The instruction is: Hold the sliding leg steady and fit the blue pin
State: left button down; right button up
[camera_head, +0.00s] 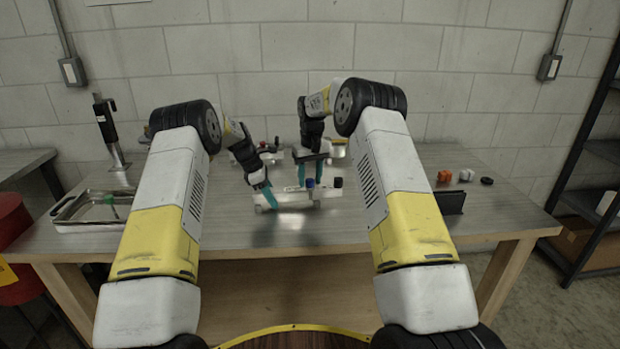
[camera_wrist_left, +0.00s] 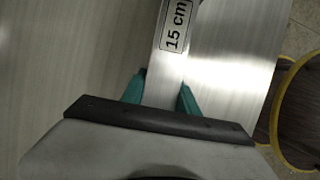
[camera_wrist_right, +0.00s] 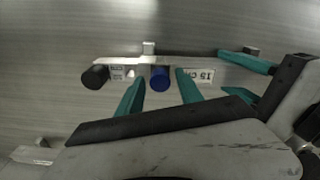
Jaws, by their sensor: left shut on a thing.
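The sliding leg (camera_head: 285,199) is a silver bar lying on the bench, with a black end knob (camera_head: 337,182). In the left wrist view its "15 cm" label (camera_wrist_left: 176,25) shows. My left gripper (camera_head: 268,200) is shut on the leg, one teal finger on each side. The blue pin (camera_head: 310,183) stands at the leg; its round head (camera_wrist_right: 160,78) shows in the right wrist view. How deep it sits is hidden. My right gripper (camera_wrist_right: 158,84) is open, its fingers on either side of the pin with gaps visible.
A metal tray (camera_head: 66,220) with a green-handled item is at the left, beside a black-handled upright tool (camera_head: 108,130). A black plate (camera_head: 450,202), orange block (camera_head: 444,176) and small parts are at the right. The bench front (camera_head: 290,236) is clear.

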aim_at(311, 181)
jog(key=shift+o, duration=0.2)
notch_tip(311, 181, up, 12)
jog(key=shift+s, duration=0.35)
jog(key=shift+d, duration=0.15)
pick_arm(q)
jog(key=c, duration=0.8)
grip_release()
jog(key=shift+c, duration=0.2)
jog(key=shift+r, duration=0.1)
